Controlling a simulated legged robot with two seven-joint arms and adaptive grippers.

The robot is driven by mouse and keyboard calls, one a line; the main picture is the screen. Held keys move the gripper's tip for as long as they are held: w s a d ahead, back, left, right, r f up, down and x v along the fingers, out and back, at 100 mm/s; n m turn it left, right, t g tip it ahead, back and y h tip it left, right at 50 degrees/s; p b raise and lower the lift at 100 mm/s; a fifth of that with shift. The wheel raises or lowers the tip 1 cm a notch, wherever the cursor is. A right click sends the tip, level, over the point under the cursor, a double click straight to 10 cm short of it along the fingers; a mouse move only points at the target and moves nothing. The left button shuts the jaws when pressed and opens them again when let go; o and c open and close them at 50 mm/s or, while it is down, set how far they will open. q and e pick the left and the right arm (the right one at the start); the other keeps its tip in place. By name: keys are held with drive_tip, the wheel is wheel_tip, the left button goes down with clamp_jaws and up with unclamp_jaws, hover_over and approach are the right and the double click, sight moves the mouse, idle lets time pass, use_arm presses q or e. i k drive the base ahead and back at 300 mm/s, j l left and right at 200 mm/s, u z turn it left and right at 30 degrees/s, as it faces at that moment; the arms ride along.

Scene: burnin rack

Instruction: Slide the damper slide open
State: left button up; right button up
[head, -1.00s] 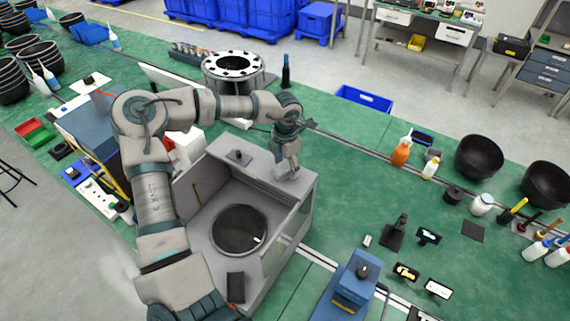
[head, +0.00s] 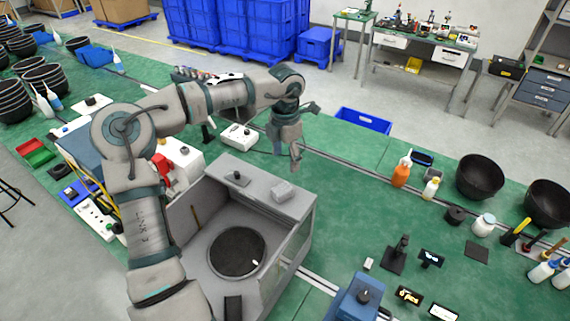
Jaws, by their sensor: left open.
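A grey box-shaped enclosure (head: 185,218) with an open front and a dark round disc (head: 236,251) inside stands on the green bench. On its flat top sit a small black knob (head: 237,177) at the left and a light grey block (head: 283,191) at the right. The block looks like the damper slide, but I cannot tell for sure, nor how far open it is. My left gripper (head: 296,158) is open and empty, pointing down above and behind the block, apart from it. My right gripper is not in view.
A blue device (head: 352,299) stands right of the enclosure. A white box with a knob (head: 239,137) lies behind it. Bottles (head: 401,170) and dark bowls (head: 479,177) stand at the right. The bench between the enclosure and the bottles is mostly clear.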

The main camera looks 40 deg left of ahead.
sight(237, 177)
drive_tip(key=k, duration=1.5)
